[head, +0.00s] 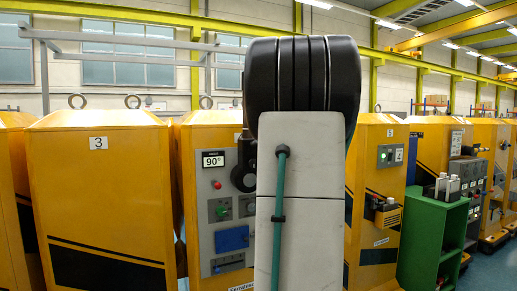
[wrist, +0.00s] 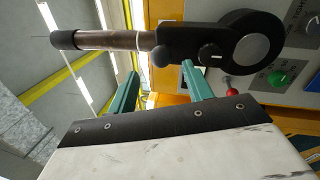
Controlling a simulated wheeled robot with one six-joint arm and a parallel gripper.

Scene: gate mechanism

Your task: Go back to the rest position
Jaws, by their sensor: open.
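My gripper (wrist: 160,82) shows in the wrist view with its two green fingers spread apart and nothing between them. Just past the fingertips is a lever (wrist: 110,40), a brown-grey rod with a black end cap, fixed to a black round hub (wrist: 245,45). I cannot tell whether a finger touches the lever. In the head view, part of the black hub (head: 243,170) shows on the grey panel (head: 215,240) of a yellow cabinet. My white arm link and black joint hide the rest of the lever and my gripper there.
Yellow cabinet 3 (head: 95,195) stands at left and cabinet 4 (head: 375,200) at right. The grey panel carries a "90°" label (head: 214,160), a red button (head: 216,184) and a blue plate (head: 232,238). A green stand (head: 425,230) with small devices on top is at right.

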